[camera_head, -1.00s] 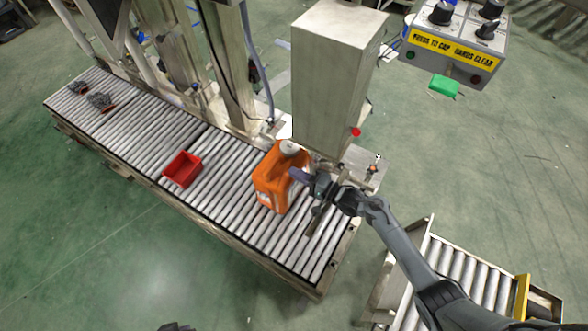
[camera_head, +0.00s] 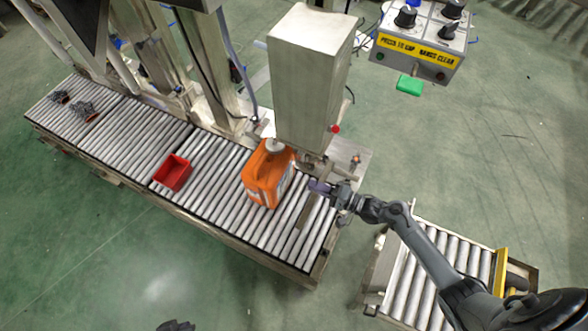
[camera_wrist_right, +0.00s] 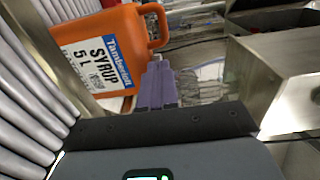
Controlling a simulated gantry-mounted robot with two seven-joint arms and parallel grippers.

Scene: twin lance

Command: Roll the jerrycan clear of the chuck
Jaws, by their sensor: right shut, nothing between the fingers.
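The orange jerrycan (camera_head: 268,178) stands upright on the roller conveyor, its white cap (camera_head: 275,146) close to the lower left edge of the steel capping column (camera_head: 305,85). I cannot make out the chuck itself. In the right wrist view the jerrycan (camera_wrist_right: 75,35) shows its syrup label and handle. My right gripper (camera_head: 316,186) is shut and empty, right of the jerrycan with a small gap. Its purple fingers (camera_wrist_right: 158,85) point towards the handle side. A dark piece at the bottom edge of the head view may be my left gripper (camera_head: 176,326); its jaws do not show.
A red bin (camera_head: 172,172) sits on the rollers (camera_head: 213,185) left of the jerrycan, with bare rollers between. A second roller section (camera_head: 430,275) lies at lower right.

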